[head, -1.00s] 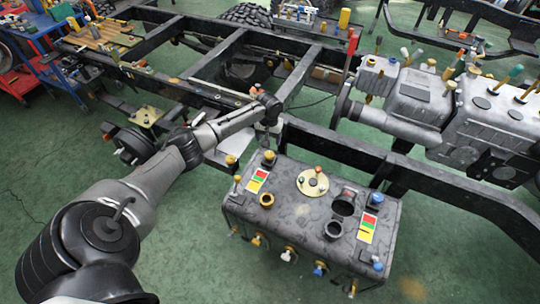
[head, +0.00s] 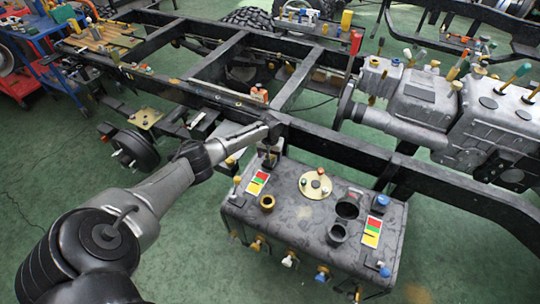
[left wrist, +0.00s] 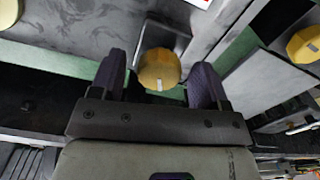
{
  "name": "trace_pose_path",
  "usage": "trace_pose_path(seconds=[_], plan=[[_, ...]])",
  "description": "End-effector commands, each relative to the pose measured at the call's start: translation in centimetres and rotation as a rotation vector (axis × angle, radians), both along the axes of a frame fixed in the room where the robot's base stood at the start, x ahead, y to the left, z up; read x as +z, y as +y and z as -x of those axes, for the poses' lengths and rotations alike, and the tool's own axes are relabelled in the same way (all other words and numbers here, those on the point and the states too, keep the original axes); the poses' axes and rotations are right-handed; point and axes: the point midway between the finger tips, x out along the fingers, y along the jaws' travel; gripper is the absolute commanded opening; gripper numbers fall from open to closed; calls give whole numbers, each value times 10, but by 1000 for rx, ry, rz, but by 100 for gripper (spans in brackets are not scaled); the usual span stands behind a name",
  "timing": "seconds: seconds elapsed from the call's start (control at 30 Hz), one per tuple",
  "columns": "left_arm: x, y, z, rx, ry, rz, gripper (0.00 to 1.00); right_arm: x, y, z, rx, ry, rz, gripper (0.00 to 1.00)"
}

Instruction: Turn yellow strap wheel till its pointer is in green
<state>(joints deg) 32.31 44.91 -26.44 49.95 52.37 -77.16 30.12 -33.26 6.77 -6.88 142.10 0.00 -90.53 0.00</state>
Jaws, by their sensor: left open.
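A yellow wheel (left wrist: 158,70) with a short white pointer mark on its near face sits between the two fingers of my left gripper (left wrist: 160,86) in the left wrist view. The fingers are open, one on each side, with gaps between them and the wheel. In the head view, my left gripper (head: 270,158) points down over the back left edge of the dark grey tank (head: 300,228) and mostly hides the wheel. A plate with red, green and yellow fields (head: 257,184) lies on the tank top beside it. Which field the pointer is in cannot be told.
Another yellow knob (left wrist: 304,45) is at the right in the left wrist view. The tank top also carries a round cream disc (head: 315,186), a brass ring (head: 267,203), a second colour plate (head: 372,230) and a blue cap (head: 381,201). A black chassis rail (head: 335,150) runs close behind.

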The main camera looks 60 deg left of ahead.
Motion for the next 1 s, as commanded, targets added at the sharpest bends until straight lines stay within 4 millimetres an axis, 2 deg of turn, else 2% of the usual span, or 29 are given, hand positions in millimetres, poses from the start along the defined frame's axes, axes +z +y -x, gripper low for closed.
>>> trace_pose_path(seconds=[0.1, 0.6, 0.83, 1.0], plan=[[0, 0, 0, 0, 0, 0, 68, 0, -1, 0, 3, 0, 4, 43], [0, 0, 0, 0, 0, 0, 20, 0, -1, 0, 4, 0, 5, 43], [1, 0, 0, -26, 1, 1, 20, 3, 0, 0, 0, 0, 0, 43], [2, 0, 0, -113, -1, 2, 20, 11, 1, 0, -2, 0, -3, 43]])
